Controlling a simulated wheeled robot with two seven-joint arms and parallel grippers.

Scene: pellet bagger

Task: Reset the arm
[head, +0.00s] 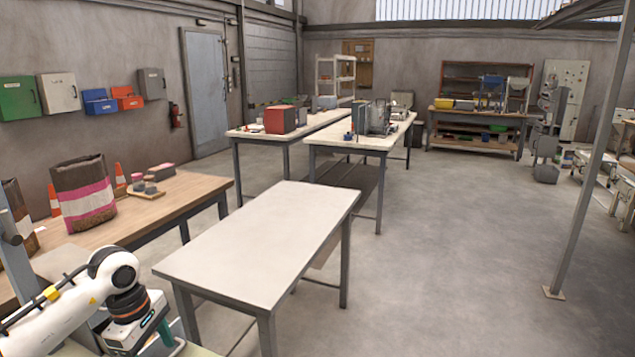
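One white arm of mine with a dark wrist joint comes in from the left at the bottom left corner of the head view. Its end drops out at the bottom edge, and I cannot make out its fingers clearly. My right arm and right gripper do not show. No object shows in a gripper.
A bare white table (262,240) stands in front. A wooden bench (150,212) on the left holds a pellet bag (84,196) and orange cones. Two cluttered tables stand behind. A grey post (590,180) rises at right; the floor (440,250) between is clear.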

